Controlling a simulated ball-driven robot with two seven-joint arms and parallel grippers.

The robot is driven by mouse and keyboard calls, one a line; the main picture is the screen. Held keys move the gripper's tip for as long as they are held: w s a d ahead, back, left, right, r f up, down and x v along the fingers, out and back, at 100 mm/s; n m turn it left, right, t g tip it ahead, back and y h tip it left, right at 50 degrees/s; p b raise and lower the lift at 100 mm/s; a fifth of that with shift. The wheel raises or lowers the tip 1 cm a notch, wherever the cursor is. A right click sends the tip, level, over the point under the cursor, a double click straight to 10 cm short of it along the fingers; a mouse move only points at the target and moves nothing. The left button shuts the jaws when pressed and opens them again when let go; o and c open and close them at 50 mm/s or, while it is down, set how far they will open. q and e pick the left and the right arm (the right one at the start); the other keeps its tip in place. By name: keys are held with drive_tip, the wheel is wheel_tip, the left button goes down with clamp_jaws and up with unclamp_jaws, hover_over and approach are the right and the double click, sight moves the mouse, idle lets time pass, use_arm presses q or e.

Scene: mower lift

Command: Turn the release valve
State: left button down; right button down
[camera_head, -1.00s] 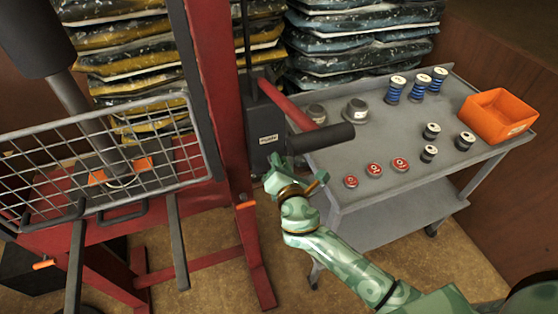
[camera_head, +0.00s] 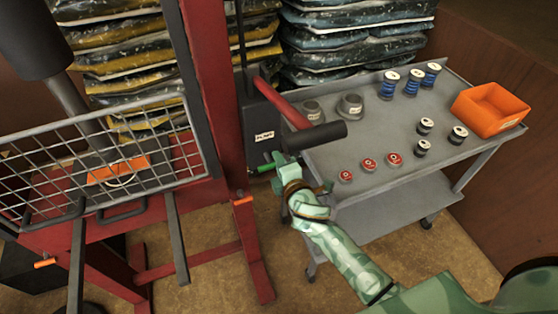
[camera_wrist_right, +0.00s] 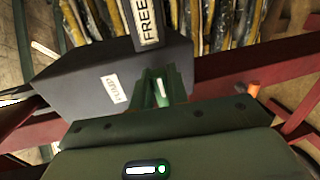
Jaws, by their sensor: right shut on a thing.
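The dark pump block (camera_head: 262,125) with a white label stands beside the red post of the lift. It also shows in the right wrist view (camera_wrist_right: 85,85), its label reading PUMP. My right gripper (camera_head: 268,168) is at the lower end of this block. It is shut on a small bright green piece, which looks like the release valve (camera_head: 260,169). In the right wrist view, a pale sliver shows between the fingers (camera_wrist_right: 161,92); the fingers hide most of the valve. My left gripper is not in view.
The pump lever with a black grip (camera_head: 318,136) juts out above my right gripper. A grey cart (camera_head: 390,135) with spools, red-topped discs and an orange bin (camera_head: 490,112) stands to the right. Stacked bags are behind.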

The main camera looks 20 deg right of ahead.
drive_tip(key=shift+f, duration=0.1)
idle(0.3)
drive_tip(key=c, duration=1.5)
unclamp_jaws()
drive_tip(key=shift+o, duration=0.2)
drive_tip(key=s+r+p, duration=0.1)
drive_tip(key=s+r, duration=0.2)
drive_tip(key=s, duration=1.3)
drive_tip(key=shift+d, duration=0.3)
drive_tip(key=shift+r+m, duration=0.1)
drive_tip(key=shift+m, duration=0.3)
